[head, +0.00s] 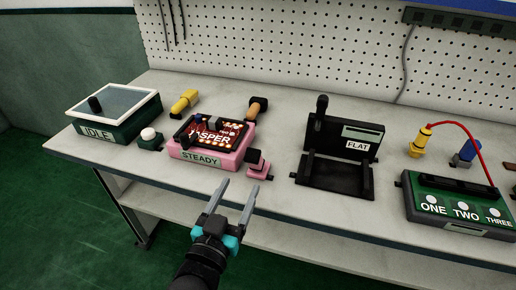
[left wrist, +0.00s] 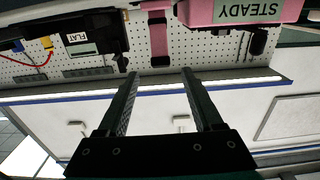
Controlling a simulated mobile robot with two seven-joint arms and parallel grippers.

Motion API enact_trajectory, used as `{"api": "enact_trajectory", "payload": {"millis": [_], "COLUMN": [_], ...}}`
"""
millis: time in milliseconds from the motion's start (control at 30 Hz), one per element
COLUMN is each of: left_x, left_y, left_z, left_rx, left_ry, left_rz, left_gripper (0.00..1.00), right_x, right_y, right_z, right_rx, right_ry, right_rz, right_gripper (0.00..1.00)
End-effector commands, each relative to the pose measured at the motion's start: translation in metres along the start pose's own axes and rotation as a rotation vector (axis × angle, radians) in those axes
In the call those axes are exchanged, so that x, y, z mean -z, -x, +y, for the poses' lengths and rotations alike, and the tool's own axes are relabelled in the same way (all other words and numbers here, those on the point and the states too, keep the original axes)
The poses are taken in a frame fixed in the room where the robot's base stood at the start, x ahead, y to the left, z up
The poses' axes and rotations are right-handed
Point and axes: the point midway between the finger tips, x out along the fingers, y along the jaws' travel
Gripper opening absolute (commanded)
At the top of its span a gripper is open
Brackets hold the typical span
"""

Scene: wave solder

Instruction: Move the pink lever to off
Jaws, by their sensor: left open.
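The pink lever (head: 257,166) stands at the front of the bench, just right of the pink STEADY box (head: 240,152); its upper part is dark in the head view. It also shows in the left wrist view (left wrist: 158,36) as a pink piece with a dark band, straight beyond the fingers. My left gripper (head: 237,187) is open and empty, in front of the bench edge and a little short of the lever, apart from it. Its two fingers also show in the left wrist view (left wrist: 159,74). My right gripper is not in view.
The bench (head: 120,163) also holds a green IDLE box (head: 120,123) at left, a black FLAT fixture (head: 335,174) right of the lever, and a green ONE-TWO-THREE box (head: 415,200) at right. Bare bench top lies between the lever and the FLAT fixture.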

Motion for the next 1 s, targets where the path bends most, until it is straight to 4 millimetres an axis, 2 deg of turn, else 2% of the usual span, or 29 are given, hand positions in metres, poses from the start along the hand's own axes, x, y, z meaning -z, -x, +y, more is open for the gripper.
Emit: {"api": "enact_trajectory", "payload": {"millis": [367, 467, 533, 800, 1000], "left_x": [-0.002, -0.001, -0.002, -0.002, -0.002], "left_y": [-0.056, -0.071, -0.082, -0.118, -0.135], "left_z": [0.000, 0.000, 0.000, 0.000, 0.000], "left_rx": [0.000, -0.001, 0.000, -0.001, -0.001], "left_ry": [0.000, 0.000, 0.000, 0.001, 0.000], "left_rz": [0.001, 0.002, 0.000, -0.001, -0.002], "left_gripper": [0.68, 0.68, 0.68, 0.68, 0.68], "right_x": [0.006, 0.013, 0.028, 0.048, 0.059], "right_y": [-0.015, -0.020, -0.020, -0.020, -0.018], "right_z": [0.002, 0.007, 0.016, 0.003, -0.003], "right_rx": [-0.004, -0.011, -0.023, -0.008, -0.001], "right_ry": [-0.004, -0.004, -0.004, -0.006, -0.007], "right_rz": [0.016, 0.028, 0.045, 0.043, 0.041], "right_gripper": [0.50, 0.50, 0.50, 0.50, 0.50]}}
